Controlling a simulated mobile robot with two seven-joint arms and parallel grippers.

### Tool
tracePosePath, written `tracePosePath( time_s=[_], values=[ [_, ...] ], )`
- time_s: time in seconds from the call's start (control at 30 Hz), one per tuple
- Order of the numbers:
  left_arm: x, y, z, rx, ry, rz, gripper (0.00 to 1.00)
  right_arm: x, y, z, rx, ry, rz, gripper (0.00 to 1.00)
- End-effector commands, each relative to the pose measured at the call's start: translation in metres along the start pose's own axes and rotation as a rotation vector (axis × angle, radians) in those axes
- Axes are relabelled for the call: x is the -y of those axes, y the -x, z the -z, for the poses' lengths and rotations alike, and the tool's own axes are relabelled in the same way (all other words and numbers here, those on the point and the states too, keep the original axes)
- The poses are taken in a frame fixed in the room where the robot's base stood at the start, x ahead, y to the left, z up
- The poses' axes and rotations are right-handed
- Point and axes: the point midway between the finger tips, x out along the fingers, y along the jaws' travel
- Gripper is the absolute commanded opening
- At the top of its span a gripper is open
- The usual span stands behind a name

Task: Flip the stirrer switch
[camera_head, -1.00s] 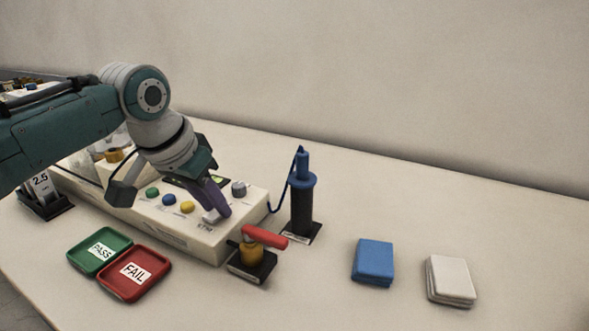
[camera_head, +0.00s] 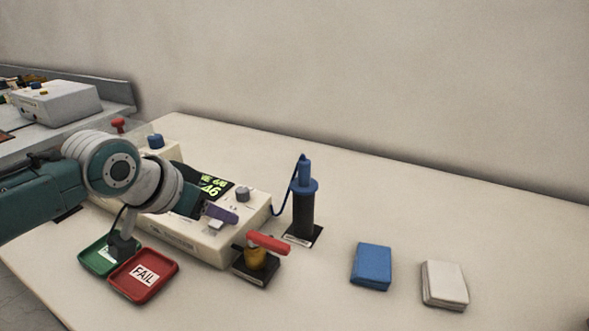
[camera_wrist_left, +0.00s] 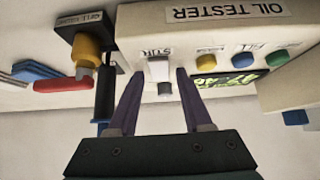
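The oil tester (camera_head: 180,237) is a cream box on the table, with a lit green-digit display (camera_head: 212,186) on top. Its white stirrer switch (camera_head: 215,226) sits near the front right of the panel. In the left wrist view the switch (camera_wrist_left: 158,69) is beside a "STIR" label. My left gripper (camera_head: 226,215) is low over the panel at the switch. Its two purple fingers (camera_wrist_left: 159,76) are apart, one on each side of the switch; I cannot tell whether they touch it. My right gripper is not in view.
A red-handled valve (camera_head: 266,243) stands close to the tester's right end. A blue-topped black cylinder (camera_head: 303,210) is behind it. Green (camera_head: 94,258) and red (camera_head: 158,284) trays lie in front. Blue (camera_head: 372,265) and white (camera_head: 444,284) cloths lie right. The table's far right is clear.

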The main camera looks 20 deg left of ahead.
Motion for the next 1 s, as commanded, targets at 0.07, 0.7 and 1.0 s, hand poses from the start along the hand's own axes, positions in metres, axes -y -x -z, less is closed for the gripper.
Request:
tracePosePath(
  time_s=[0.07, 0.7, 1.0],
  values=[
    [0.000, 0.000, 0.000, 0.000, 0.000, 0.000, 0.60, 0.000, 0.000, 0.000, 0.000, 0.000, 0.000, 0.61],
    [0.000, 0.053, 0.002, -0.001, -0.003, 0.000, 0.60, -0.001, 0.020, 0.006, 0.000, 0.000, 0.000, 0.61],
    [0.000, 0.093, 0.001, 0.000, 0.000, 0.000, 0.60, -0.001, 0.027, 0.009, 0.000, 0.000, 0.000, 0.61]
  ],
)
